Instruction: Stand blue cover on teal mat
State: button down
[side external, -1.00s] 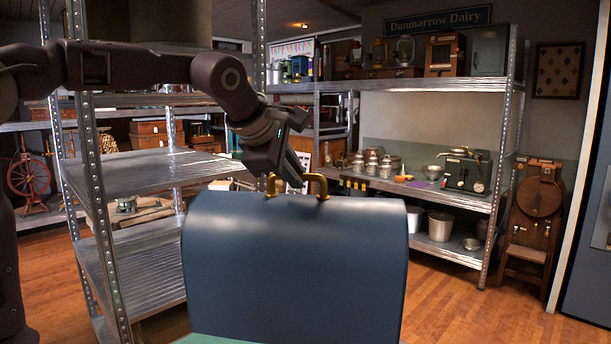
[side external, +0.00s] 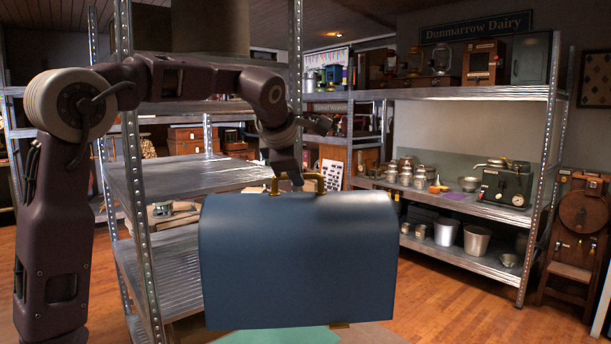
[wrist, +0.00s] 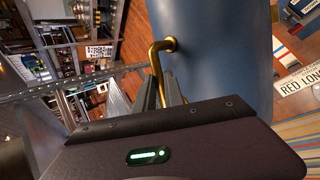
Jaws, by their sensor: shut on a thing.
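The blue cover (side external: 298,262) is a large dark-blue case with a rounded top and a brass handle (side external: 322,182) on top. It hangs upright, tilted slightly, in front of the shelves in the side view. My gripper (side external: 288,182) is shut on the handle; its fingers (wrist: 165,92) meet the brass bar in the wrist view, where the cover (wrist: 215,50) fills the upper middle. The teal mat (side external: 275,337) shows as a strip below the cover's bottom edge; most of it is hidden. I cannot tell whether the cover touches it.
A metal shelf unit (side external: 165,175) stands close behind on the left. Another shelf (side external: 465,235) at the back right holds pots, tins and a green machine (side external: 505,186). A sign reading RED LON (wrist: 300,85) and a striped surface (wrist: 290,125) lie right in the wrist view.

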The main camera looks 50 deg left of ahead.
jog(key=w+a+n+g+y, duration=0.1)
jog(key=a+n+g+y, duration=0.35)
jog(key=a, duration=1.35)
notch_tip(320, 180, down, 27)
jog(key=n+h, duration=0.1)
jog(key=n, duration=0.1)
jog(key=shift+w, duration=0.2)
dwell(1.3)
jog(key=c, duration=1.3)
grip_release()
jog(key=shift+c, duration=0.2)
jog(key=shift+f, duration=0.1)
jog(key=shift+f, duration=0.1)
